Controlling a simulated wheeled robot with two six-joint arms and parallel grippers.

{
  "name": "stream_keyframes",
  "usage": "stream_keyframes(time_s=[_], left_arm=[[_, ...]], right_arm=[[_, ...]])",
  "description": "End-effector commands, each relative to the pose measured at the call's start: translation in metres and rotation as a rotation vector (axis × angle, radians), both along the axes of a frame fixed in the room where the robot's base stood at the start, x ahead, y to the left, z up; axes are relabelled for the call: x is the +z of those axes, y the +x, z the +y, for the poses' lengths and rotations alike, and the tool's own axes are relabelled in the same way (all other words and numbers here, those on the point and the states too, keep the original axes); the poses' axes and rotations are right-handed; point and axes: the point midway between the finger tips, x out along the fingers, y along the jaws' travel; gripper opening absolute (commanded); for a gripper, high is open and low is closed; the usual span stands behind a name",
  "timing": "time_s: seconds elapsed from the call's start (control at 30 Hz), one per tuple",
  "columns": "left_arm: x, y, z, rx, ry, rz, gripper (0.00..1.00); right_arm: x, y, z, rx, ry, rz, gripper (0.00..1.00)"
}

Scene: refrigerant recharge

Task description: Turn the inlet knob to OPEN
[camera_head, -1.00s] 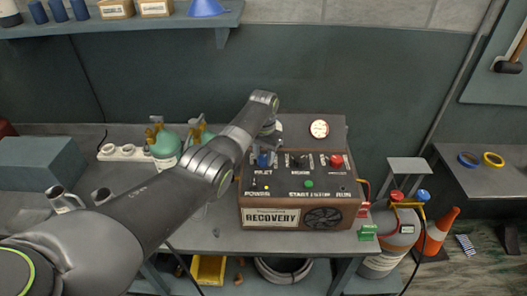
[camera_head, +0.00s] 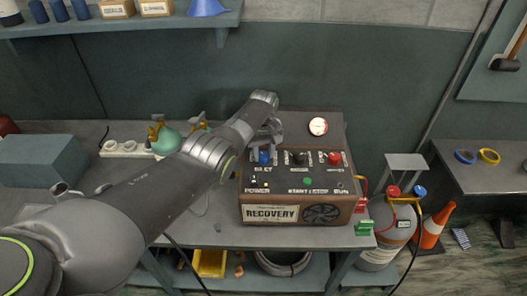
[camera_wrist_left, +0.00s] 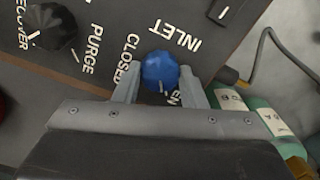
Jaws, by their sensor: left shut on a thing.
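The blue inlet knob (camera_head: 264,158) is on the top panel of the brown RECOVERY machine (camera_head: 335,188), at its left. In the left wrist view, the blue knob (camera_wrist_left: 160,70) sits between the fingers of my left gripper (camera_wrist_left: 160,76), which is shut on it. A small pale mark on the knob's lower edge faces the partly covered OPEN label (camera_wrist_left: 175,98). The CLOSED label (camera_wrist_left: 128,60) is beside the left finger. In the head view, my left gripper (camera_head: 268,142) comes down over the knob from behind. My right gripper is not in view.
A black knob (camera_head: 298,158) and a red knob (camera_head: 334,158) are to the right of the blue one. A gauge (camera_head: 318,126) is behind them. Green bottles (camera_head: 166,141) stand left of the machine. A grey tank (camera_head: 388,225) stands on the floor at right.

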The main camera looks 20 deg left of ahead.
Motion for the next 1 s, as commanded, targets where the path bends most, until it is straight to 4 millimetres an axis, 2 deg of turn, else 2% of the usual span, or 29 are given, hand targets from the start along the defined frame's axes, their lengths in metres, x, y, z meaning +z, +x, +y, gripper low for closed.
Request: stream_keyframes(time_s=[0.4, 1.0], left_arm=[[0.0022, 0.0020, 0.0001, 0.211, 0.002, -0.007, 0.15], [0.0023, 0.0020, 0.0001, 0.249, 0.000, -0.006, 0.15]], right_arm=[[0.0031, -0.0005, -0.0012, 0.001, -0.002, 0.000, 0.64], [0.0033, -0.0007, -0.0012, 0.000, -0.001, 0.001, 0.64]])
